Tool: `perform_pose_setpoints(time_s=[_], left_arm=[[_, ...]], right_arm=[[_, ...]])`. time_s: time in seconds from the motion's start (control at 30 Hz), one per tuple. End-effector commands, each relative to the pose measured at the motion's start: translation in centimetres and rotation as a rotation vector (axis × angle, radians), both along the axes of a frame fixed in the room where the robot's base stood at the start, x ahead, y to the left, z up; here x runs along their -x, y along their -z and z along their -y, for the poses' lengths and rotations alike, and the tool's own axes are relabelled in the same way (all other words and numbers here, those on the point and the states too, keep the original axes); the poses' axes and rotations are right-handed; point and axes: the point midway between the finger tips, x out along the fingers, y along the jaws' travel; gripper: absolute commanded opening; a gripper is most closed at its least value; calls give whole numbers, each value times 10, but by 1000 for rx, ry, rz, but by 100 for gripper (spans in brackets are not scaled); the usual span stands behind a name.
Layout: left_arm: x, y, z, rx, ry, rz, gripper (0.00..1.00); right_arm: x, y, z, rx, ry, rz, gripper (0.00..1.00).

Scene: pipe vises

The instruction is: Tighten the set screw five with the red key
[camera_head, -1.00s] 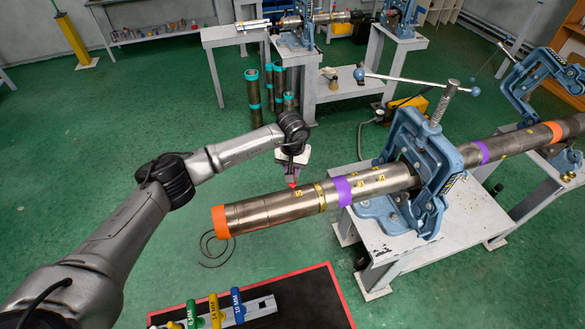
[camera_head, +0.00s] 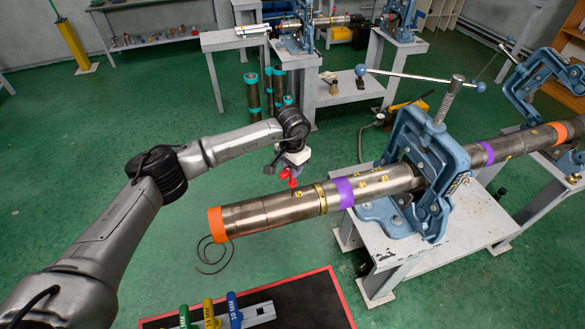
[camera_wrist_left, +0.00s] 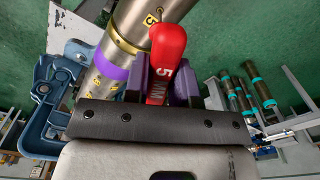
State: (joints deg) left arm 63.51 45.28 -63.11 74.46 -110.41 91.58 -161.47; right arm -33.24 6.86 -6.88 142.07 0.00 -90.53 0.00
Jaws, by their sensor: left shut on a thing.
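My left gripper (camera_head: 291,168) is shut on the red key (camera_head: 287,176), just behind and above the steel pipe. In the left wrist view the key's red handle (camera_wrist_left: 167,62), marked "5 MM", stands between the purple fingers (camera_wrist_left: 160,85). The key's lower end is hidden, so I cannot tell whether it touches a screw. A yellow "5" tag (camera_wrist_left: 152,17) sits on the pipe (camera_wrist_left: 130,17) by the brass collar, close to the handle. In the head view the pipe (camera_head: 265,212) lies in the blue vise (camera_head: 430,150). My right gripper is not in view.
The vise stands on a grey table (camera_head: 400,252). A red-edged black mat (camera_head: 305,300) at the bottom carries a grey key holder (camera_head: 260,312) with green, yellow and blue keys. Several dark pipes (camera_head: 252,95) stand on the floor behind. Open green floor lies left of the pipe.

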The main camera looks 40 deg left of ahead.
Motion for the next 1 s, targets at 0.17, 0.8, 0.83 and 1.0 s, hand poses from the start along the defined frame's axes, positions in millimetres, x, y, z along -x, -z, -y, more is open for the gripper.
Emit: perform_pose_setpoints(time_s=[0.17,0.8,0.83,1.0], left_arm=[[3,6,0,-4,-1,-12,0],[1,-10,0,-2,-2,-6,0],[1,-10,0,-1,-2,-5,0],[1,-11,0,0,-75,-3,0]], right_arm=[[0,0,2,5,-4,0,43],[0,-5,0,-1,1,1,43],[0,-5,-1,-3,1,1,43],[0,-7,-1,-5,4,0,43]])
